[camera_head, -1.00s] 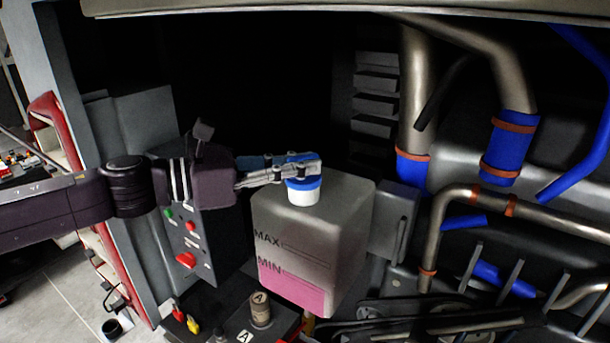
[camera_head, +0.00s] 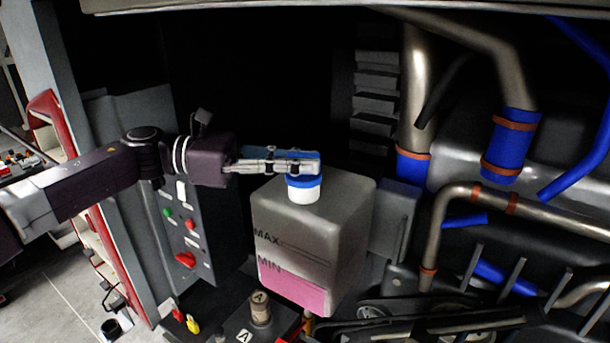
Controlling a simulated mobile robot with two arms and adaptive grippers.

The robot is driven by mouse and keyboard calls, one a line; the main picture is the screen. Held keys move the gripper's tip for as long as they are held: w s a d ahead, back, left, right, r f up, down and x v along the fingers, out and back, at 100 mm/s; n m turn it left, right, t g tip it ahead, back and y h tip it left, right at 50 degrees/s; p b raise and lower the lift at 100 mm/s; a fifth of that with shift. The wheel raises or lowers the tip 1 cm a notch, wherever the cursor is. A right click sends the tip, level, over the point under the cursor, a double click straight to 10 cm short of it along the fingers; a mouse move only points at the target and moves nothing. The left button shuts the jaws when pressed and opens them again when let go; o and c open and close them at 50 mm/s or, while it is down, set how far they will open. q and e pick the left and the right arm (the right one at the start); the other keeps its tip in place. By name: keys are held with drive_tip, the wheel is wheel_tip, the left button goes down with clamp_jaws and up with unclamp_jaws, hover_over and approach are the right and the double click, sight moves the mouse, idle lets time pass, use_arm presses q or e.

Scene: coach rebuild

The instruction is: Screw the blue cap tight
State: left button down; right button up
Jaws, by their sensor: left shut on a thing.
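The blue cap (camera_head: 305,181) sits on the white neck (camera_head: 304,195) on top of a translucent tank (camera_head: 341,222) with MAX and MIN marks and pink fluid low inside. My left gripper (camera_head: 306,163) reaches in from the left, level, and is shut on the cap. Its fingers hide the cap's upper part. I cannot tell how tight the cap sits on the neck. My right gripper is out of view.
A grey control box (camera_head: 205,235) with green and red buttons stands left of the tank. Metal pipes with blue hoses (camera_head: 511,145) fill the right side. A battery-like block (camera_head: 262,309) with a terminal stands in front. Dark open space lies behind.

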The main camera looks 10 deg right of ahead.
use_arm(q)
drive_tip(key=shift+w+r+m+g+y+p, duration=0.15)
drive_tip(key=shift+r+m+g+y, duration=0.1)
drive_tip(key=shift+m+g, duration=0.45)
drive_tip(key=shift+r+m+g+y+p, duration=0.15)
drive_tip(key=shift+r+m+g, duration=0.2)
drive_tip(key=shift+g, duration=0.55)
drive_tip(key=shift+w+d+m, duration=0.1)
drive_tip(key=shift+m, duration=0.15)
drive_tip(key=shift+g, duration=0.5)
drive_tip(key=shift+m+y, duration=0.4)
drive_tip(key=c, duration=2.2)
unclamp_jaws()
drive_tip(key=shift+f, duration=0.1)
drive_tip(key=o, duration=0.3)
drive_tip(key=shift+f+g, duration=0.2)
drive_tip(key=shift+g, duration=0.1)
drive_tip(key=shift+o, duration=0.5)
drive_tip(key=shift+f, duration=0.1)
drive_tip(key=o, duration=0.3)
